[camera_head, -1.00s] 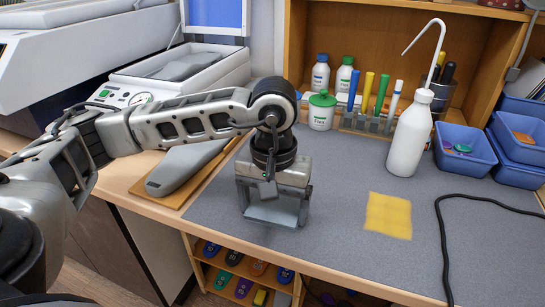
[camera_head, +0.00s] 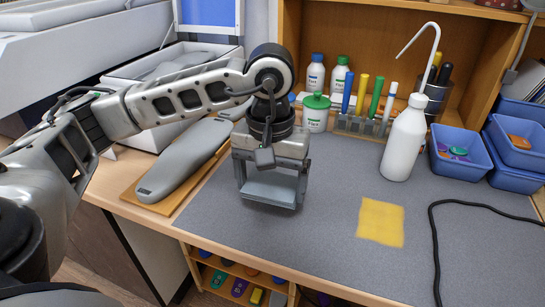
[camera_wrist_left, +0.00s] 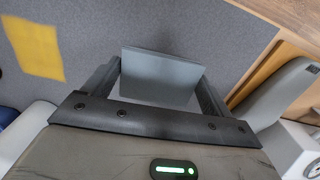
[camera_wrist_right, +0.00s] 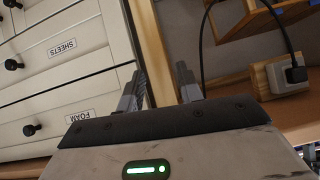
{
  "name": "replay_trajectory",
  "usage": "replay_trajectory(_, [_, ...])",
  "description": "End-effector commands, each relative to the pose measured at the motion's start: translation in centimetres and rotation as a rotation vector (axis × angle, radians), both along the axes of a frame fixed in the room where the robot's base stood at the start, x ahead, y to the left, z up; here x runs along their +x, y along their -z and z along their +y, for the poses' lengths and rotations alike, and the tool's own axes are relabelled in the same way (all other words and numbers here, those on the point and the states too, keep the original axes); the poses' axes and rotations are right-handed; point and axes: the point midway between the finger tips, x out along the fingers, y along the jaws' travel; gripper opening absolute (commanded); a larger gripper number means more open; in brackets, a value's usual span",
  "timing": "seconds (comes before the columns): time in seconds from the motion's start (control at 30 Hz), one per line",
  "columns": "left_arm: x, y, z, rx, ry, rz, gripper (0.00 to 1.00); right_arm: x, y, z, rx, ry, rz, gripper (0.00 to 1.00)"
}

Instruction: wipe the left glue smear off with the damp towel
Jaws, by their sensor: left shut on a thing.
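My left gripper (camera_head: 272,184) is over the left part of the grey mat (camera_head: 325,195). It is shut on a flat grey-blue piece (camera_head: 270,190), which looks like the folded damp towel; it also shows between the fingers in the left wrist view (camera_wrist_left: 160,78). I cannot tell whether the towel touches the mat. A flat yellow patch (camera_head: 380,222), which looks like a glue smear, lies on the mat to the right of the gripper, apart from the towel. No other smear shows; the mat under the towel is hidden. My right gripper (camera_wrist_right: 160,88) is open and empty, away from the mat.
A grey insole form on a wooden board (camera_head: 172,205) lies left of the gripper. A white spout bottle (camera_head: 403,145), a pen rack (camera_head: 362,125), blue bins (camera_head: 462,158) and a black cable (camera_head: 435,245) border the mat. Drawers (camera_wrist_right: 60,60) stand near my right gripper.

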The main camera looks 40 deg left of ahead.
Motion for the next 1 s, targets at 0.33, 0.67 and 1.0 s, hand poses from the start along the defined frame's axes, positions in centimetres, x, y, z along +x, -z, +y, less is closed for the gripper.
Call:
replay_trajectory(0.33, [-0.1,-3.3,0.2,0.000,-0.005,-0.002,0.60,-0.2,-0.6,-0.4,-0.038,-0.015,0.012,0.36])
replay_trajectory(0.67, [-0.2,-3.5,0.3,0.000,-0.006,-0.002,0.60,0.1,-0.7,-0.6,-0.048,-0.020,0.004,0.36])
replay_trajectory(1.0, [-0.1,-3.5,0.3,0.000,-0.006,-0.002,0.60,0.2,-0.7,-0.5,-0.046,-0.020,0.004,0.36])
